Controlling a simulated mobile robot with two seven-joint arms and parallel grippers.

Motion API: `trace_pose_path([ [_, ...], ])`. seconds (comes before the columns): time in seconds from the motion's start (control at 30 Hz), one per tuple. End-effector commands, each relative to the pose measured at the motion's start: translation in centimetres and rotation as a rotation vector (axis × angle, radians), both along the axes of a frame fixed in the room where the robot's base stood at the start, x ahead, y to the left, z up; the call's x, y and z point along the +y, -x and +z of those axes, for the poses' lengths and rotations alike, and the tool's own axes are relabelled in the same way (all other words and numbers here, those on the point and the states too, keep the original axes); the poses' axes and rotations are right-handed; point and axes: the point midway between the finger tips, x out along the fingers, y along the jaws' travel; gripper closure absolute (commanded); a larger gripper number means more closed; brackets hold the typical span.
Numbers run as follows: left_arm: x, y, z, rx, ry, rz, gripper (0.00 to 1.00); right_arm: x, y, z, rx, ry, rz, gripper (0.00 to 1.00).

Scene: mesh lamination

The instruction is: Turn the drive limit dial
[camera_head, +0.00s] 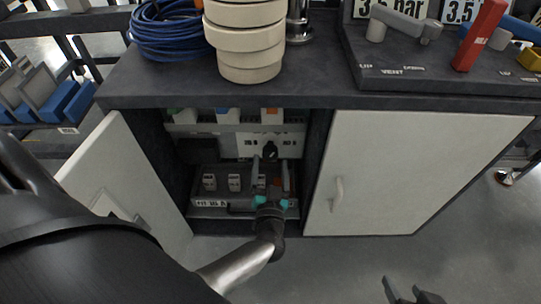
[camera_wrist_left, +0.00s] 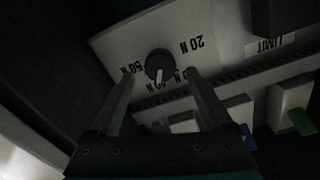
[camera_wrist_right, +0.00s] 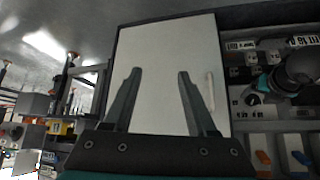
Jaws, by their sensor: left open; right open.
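The drive limit dial (camera_wrist_left: 160,66) is a round black knob with a pale pointer mark, on a light plate (camera_wrist_left: 120,38) lettered "50 N" and "20 N". In the left wrist view the mark points down toward a label partly hidden by my finger. The dial (camera_head: 269,150) also shows inside the open cabinet in the head view. My left gripper (camera_head: 270,172) reaches into the cabinet just in front of it. In the left wrist view my left gripper (camera_wrist_left: 159,76) is open, one fingertip on each side of the dial; contact cannot be told. My right gripper (camera_head: 412,288) is open and empty, low outside the cabinet.
The left cabinet door (camera_head: 125,180) stands open beside my left arm. The right door (camera_head: 415,165) is closed, with a handle (camera_head: 337,193). Small modules (camera_head: 220,183) sit on the cabinet's lower shelf. Blue cable (camera_head: 172,30) and stacked cream rings (camera_head: 246,40) stand on top.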

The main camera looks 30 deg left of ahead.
Motion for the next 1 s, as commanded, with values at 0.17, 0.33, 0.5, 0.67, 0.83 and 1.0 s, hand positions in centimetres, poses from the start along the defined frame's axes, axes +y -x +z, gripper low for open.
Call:
trace_pose_path([
  [0.17,0.8,-1.3,-0.1,-0.002,-0.001,-0.001,0.17,1.2,-0.9,-0.3,-0.086,-0.041,0.016,0.43],
  [0.33,1.5,-2.4,-0.1,-0.002,0.000,-0.001,0.17,2.4,-1.5,-0.2,-0.168,-0.082,0.028,0.43],
  [0.5,2.0,-3.2,-0.1,0.000,-0.001,0.000,0.17,3.2,-2.0,0.0,-0.231,-0.115,0.035,0.43],
  [0.67,2.2,-3.6,0.0,-0.001,-0.002,0.001,0.17,3.6,-2.2,0.2,-0.264,-0.132,0.038,0.43],
  [0.83,2.3,-3.7,0.0,-0.001,0.000,0.000,0.17,3.7,-2.3,0.3,-0.273,-0.137,0.039,0.43],
  [1.0,2.3,-3.7,0.0,-0.001,0.000,0.000,0.17,3.7,-2.3,0.3,-0.273,-0.137,0.039,0.43],
])
